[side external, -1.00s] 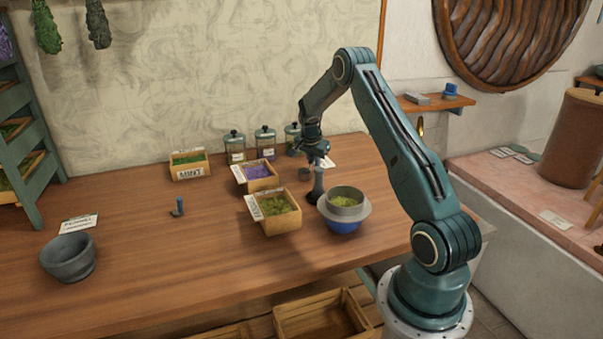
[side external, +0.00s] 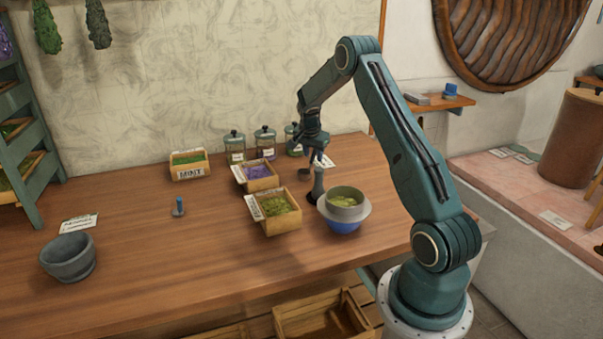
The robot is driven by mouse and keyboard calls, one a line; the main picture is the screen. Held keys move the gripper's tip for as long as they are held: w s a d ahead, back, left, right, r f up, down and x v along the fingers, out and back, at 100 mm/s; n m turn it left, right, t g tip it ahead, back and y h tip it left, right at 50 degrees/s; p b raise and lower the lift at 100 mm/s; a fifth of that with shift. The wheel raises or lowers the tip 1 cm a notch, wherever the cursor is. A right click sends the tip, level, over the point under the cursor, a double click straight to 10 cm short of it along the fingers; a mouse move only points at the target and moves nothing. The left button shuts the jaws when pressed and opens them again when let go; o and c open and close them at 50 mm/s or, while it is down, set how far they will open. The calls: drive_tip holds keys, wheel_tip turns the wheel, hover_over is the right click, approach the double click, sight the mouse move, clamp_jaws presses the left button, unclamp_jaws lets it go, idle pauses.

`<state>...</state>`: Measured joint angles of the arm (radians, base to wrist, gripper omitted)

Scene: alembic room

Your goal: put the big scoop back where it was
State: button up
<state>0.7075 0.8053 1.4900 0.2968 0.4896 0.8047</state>
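My gripper (side external: 313,152) is over the back right part of the table, pointing down. A small dark grey cup, which looks like the bowl of the big scoop (side external: 305,178), is just below it. The gripper appears shut on the scoop's handle, though the fingers are small and partly hidden. Close in front, a grey upright post (side external: 318,184) with a dark round base stands on the table. I cannot tell whether the scoop touches the table.
A grey bowl of green herb on a blue base (side external: 342,225) stands in front. Wooden boxes of green herb (side external: 283,224) and purple flowers (side external: 258,185) are left. Lidded jars (side external: 265,141) stand behind. A mortar (side external: 66,262) is far left; the left middle table is mostly clear.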

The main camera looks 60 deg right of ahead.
drive_tip(key=v, duration=0.8)
drive_tip(key=shift+r, duration=0.25)
drive_tip(key=shift+a, duration=0.1)
drive_tip(key=shift+a+r, duration=0.1)
drive_tip(key=s+a+r+n+t+y, duration=0.15)
drive_tip(key=a+r+n, duration=0.45)
drive_tip(key=a, duration=0.6)
drive_tip(key=s+a+r+n+t, duration=0.2)
drive_tip(key=s+a+r+n, duration=0.1)
drive_tip(key=a+r, duration=0.8)
drive_tip(key=s+a+f+n+t+y, duration=0.1)
drive_tip(key=s+a+f+n+y, duration=0.2)
drive_tip(key=s+a+n, duration=0.7)
drive_tip(key=s+a, duration=0.7)
drive_tip(key=s, duration=0.1)
drive_tip(key=shift+a, duration=0.35)
